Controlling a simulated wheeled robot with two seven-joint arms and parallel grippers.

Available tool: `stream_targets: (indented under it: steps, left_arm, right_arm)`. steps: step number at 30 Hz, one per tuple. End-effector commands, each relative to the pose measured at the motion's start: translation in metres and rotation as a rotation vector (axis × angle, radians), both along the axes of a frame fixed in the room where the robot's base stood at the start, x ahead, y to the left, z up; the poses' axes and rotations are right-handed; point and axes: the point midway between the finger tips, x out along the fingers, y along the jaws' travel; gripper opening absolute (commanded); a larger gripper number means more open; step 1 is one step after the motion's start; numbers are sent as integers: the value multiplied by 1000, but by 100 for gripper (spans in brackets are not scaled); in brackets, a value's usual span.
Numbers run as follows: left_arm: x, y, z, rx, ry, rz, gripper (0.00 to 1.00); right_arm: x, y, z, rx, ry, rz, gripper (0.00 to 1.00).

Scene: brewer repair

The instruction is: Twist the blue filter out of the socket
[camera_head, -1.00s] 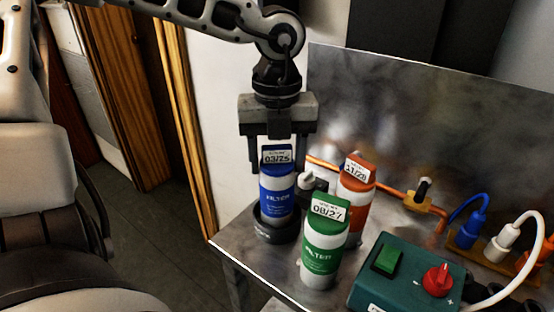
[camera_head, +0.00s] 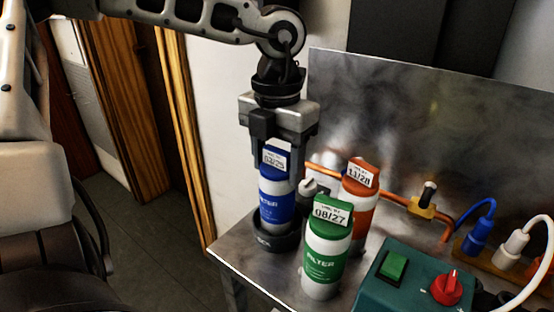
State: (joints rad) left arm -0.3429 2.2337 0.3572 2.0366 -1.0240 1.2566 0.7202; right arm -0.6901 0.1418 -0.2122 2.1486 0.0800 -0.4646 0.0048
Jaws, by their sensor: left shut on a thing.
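The blue filter (camera_head: 276,198), a white and blue canister with a dated tag on its blue top, stands upright with its base in the black round socket (camera_head: 277,238) near the table's left edge. My left gripper (camera_head: 280,158) comes down from above and is shut on the blue filter's top. Its far finger is partly hidden behind the filter. I cannot tell whether the filter's base is loose in the socket. My right gripper is not in view.
A green filter (camera_head: 326,258) and an orange filter (camera_head: 360,205) stand close on the right. A teal box (camera_head: 395,283) with a green button and red knob is at front right. An orange pipe (camera_head: 395,199) with a valve runs behind, before a metal back panel (camera_head: 420,130).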

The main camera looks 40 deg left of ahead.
Motion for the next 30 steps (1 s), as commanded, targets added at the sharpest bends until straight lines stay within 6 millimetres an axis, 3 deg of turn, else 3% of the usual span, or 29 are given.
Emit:
stream_targets:
  steps: [30]
  left_arm:
    - [1, 0, 50, 1, -3, 2, 33]
  right_arm:
    - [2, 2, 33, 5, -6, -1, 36]
